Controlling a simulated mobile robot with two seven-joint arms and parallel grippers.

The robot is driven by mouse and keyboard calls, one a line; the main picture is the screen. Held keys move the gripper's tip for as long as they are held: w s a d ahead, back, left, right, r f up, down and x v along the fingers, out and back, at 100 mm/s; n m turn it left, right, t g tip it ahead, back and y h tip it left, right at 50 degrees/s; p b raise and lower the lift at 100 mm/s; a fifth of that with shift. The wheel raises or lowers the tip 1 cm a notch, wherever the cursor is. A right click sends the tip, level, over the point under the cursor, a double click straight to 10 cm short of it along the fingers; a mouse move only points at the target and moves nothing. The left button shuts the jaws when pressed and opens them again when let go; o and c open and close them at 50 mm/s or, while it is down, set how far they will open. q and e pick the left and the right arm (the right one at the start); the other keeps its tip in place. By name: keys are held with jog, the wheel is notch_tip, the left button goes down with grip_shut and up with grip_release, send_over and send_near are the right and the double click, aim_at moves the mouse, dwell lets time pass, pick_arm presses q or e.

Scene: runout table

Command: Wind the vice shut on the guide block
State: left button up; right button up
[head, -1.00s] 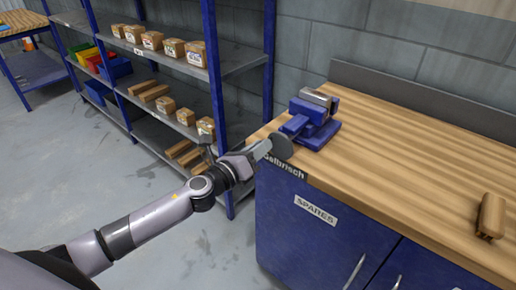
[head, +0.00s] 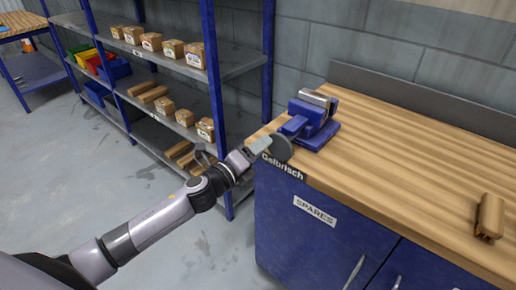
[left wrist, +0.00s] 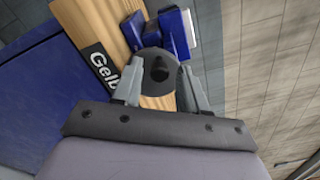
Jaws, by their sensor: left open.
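The blue vice (head: 312,122) stands on the wooden bench top near its left end; it also shows in the left wrist view (left wrist: 174,30). A grey metal block (head: 318,98) sits at the top of the vice; I cannot tell whether the jaws touch it. The dark round handwheel (head: 279,147) faces my left arm at the bench's edge. My left gripper (head: 262,146) is open at the wheel. In the left wrist view, the wheel (left wrist: 157,68) lies between the two fingers of the gripper (left wrist: 160,76); contact is unclear. My right gripper is out of view.
The blue cabinet below has a SPARES label (head: 315,211). Shelving (head: 240,62) with small boxes stands close to the left of the bench. Most of the bench top is clear.

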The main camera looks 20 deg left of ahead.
pick_arm(q)
jog(key=n, duration=1.8)
jog(key=shift+n, duration=0.3)
grip_shut()
jog(key=m, duration=0.3)
jog(key=shift+s+d+r, duration=0.15)
jog(key=shift+d+r, duration=0.15)
jog(key=shift+s+d+r+m, duration=0.1)
jog(key=shift+d+m, duration=0.1)
jog(key=shift+m, duration=0.75)
jog(key=shift+d+r+m, duration=0.1)
jog(key=shift+d+m, duration=0.05)
jog(key=shift+m, duration=0.8)
